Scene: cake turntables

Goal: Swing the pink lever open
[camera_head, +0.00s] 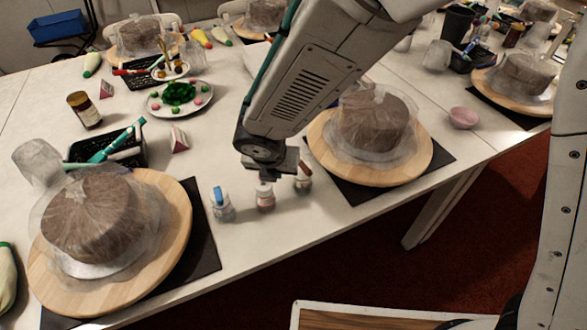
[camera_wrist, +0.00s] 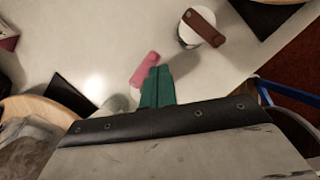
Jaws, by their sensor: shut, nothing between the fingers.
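In the wrist view the pink lever (camera_wrist: 143,70) lies just left of the shut green fingertips of my gripper (camera_wrist: 158,72). Fingers and lever overlap in the picture; I cannot tell whether they touch. The pale container (camera_wrist: 119,104) under the lever is partly hidden by the fingers. In the head view my gripper (camera_head: 268,176) is directly above the middle small jar (camera_head: 265,203), and the lever on top is mostly hidden there. Nothing is held.
A jar with a blue lever (camera_head: 218,197) stands left of the middle jar. A jar with a brown lever (camera_head: 303,180) stands to the right; its lever (camera_wrist: 204,27) also shows in the wrist view. Wrapped cakes on wooden turntables (camera_head: 175,210) (camera_head: 425,160) flank the jars. The table's front edge is close.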

